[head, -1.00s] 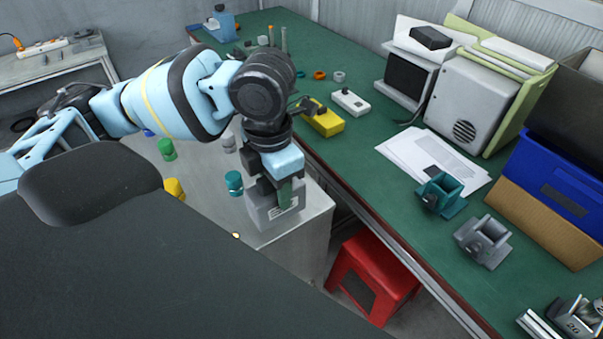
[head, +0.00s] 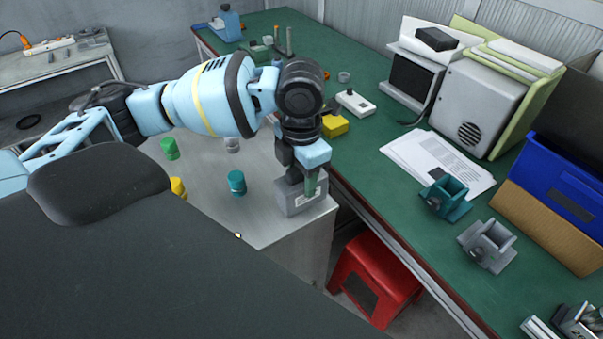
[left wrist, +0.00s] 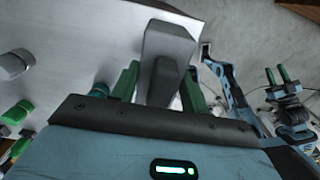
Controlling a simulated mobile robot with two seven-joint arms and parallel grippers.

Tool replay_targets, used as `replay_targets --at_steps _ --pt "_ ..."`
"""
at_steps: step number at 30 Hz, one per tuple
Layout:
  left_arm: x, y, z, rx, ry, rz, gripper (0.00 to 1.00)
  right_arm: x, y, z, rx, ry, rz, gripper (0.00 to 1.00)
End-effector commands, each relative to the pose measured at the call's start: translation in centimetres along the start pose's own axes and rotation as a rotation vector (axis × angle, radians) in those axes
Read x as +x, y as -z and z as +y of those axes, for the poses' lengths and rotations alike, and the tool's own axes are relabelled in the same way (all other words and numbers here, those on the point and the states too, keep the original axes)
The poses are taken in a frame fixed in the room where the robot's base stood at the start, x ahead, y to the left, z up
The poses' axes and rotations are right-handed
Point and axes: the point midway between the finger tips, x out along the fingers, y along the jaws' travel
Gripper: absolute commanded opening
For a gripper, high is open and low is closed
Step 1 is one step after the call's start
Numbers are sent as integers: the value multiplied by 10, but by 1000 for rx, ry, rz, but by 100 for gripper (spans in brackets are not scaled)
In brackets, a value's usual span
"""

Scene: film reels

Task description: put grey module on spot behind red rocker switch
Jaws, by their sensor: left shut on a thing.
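In the left wrist view the module (left wrist: 168,50) sits between the green fingers (left wrist: 158,82). My right gripper (left wrist: 282,75) shows at the right of that view, its green fingers apart and empty. I cannot make out a red rocker switch or the spot behind it.
The grey cabinet top (head: 265,222) holds a teal cylinder (head: 237,183), a green one (head: 170,148) and a yellow one (head: 178,188). The green bench (head: 385,190) beyond carries a yellow box (head: 335,126), a white box (head: 353,103) and papers (head: 425,160). A red stool (head: 375,280) stands below.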

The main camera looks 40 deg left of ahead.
Motion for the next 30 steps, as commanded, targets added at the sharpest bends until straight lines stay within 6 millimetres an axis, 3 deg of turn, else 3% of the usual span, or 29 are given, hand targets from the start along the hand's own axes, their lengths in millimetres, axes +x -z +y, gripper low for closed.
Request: replay_targets --at_steps 11,12,17,26,30 --pt "3 0 0 -1 -1 -3 13 0 0 0 -1 0 0 36" --pt "4 0 0 -1 -1 -2 46 0 0 0 0 0 0 36" --pt "4 0 0 0 -1 -2 67 0 1 -1 6 -1 1 36" --pt "2 0 0 -1 -1 -3 67 1 1 -3 14 -1 3 36" --pt "-9 -1 0 -1 0 -5 67 0 3 -3 13 -1 6 36"
